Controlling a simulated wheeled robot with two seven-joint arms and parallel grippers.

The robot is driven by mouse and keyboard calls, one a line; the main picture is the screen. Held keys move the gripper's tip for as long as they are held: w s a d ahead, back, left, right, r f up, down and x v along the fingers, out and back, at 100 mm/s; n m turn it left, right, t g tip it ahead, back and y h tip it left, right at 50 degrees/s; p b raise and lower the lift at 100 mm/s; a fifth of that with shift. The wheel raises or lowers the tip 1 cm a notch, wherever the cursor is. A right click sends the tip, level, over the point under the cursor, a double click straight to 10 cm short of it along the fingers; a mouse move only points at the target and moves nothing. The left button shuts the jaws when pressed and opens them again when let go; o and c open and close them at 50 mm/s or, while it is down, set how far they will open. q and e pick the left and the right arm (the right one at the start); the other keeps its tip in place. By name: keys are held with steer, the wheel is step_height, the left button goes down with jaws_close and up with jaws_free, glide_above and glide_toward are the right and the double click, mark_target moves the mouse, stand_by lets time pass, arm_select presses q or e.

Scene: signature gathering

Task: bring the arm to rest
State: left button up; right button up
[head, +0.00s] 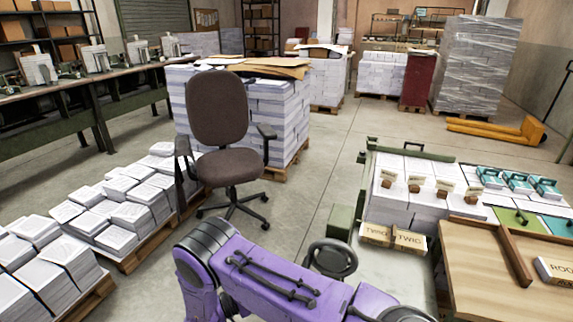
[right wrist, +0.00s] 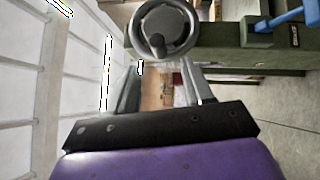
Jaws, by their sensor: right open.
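My right gripper (right wrist: 160,68) shows in the right wrist view. Its two grey fingers stand apart with a clear gap and nothing held between them. A round metal handwheel with a dark knob (right wrist: 163,28) shows just past the fingertips; I cannot tell how far off it is. In the head view my purple arm (head: 265,275) lies across the bottom middle, and no gripper is visible there. My left gripper shows in neither view.
A wooden board (head: 490,265) lies at the right. An office chair (head: 217,115) and pallets of paper (head: 125,210) stand left. Open floor (head: 345,130) lies behind.

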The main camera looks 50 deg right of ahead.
steer(key=shift+a, duration=0.1)
stand_by(0.5)
steer(key=w+d+f+m+t+y, duration=0.3)
steer(key=f+t, duration=0.6)
steer(key=t, duration=0.7)
steer(key=s+a+f+g+y, duration=0.1)
steer(key=s+a+y, duration=0.4)
steer(key=s, duration=0.5)
steer(key=s+a+f+g+y, duration=0.2)
steer(key=s+a+f+y, duration=0.2)
steer(key=s, duration=0.5)
steer(key=shift+s+a+f+n+g+y, duration=0.35)
steer(key=shift+a+y, duration=0.55)
steer(key=shift+a, duration=0.25)
steer(key=shift+w, duration=0.15)
steer(key=shift+c, duration=0.3)
